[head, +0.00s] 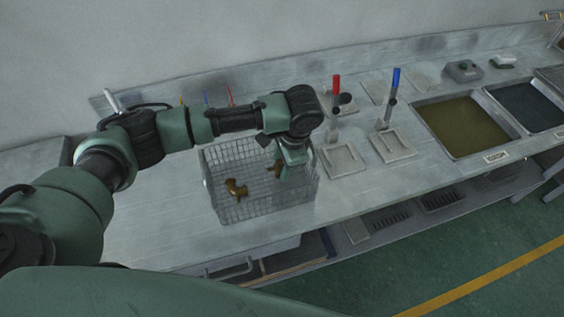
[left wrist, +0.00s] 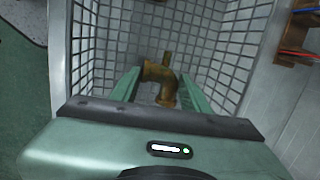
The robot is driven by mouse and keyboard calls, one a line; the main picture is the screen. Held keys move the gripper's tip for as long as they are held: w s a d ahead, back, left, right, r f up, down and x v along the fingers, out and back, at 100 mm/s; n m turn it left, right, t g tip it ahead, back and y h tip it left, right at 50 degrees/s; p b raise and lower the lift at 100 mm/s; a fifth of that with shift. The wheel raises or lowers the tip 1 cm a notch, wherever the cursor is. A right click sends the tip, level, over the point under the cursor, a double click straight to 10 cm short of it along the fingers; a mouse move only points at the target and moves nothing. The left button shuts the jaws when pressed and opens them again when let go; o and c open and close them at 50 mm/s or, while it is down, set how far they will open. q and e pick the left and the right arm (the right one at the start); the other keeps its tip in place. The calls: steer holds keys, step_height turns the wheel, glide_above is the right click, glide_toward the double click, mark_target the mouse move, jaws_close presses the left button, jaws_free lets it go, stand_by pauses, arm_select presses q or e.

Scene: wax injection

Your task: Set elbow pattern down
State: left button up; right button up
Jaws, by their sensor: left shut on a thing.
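My left gripper (head: 280,172) reaches down into a wire mesh basket (head: 212,192) on the bench. It is shut on a brown elbow pattern (left wrist: 162,80), which shows between the two green fingers in the left wrist view. In the head view only a small part of this held elbow pattern (head: 273,168) shows beside the fingers. I cannot tell whether it touches the basket floor. A second brown elbow pattern (head: 236,188) lies in the basket, to the left of the gripper. My right gripper is not in view.
Right of the basket stand two fixtures with square plates, one with a red handle (head: 337,84) and one with a blue handle (head: 396,77). Further right is a tank of yellowish liquid (head: 461,124). The bench left of the basket (head: 155,225) is clear.

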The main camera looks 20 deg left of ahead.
arm_select(q)
steer(key=shift+f, duration=0.25)
steer(key=shift+f, duration=0.1)
steer(key=shift+f, duration=0.5)
steer(key=o, duration=1.3)
steer(key=shift+o, duration=0.2)
steer(key=shift+r, duration=0.15)
steer(key=shift+r, duration=0.35)
steer(key=w+b+v, duration=0.1)
steer(key=b+v, duration=0.1)
steer(key=v, duration=1)
steer(key=shift+s+r, duration=0.15)
steer(key=shift+s, duration=0.3)
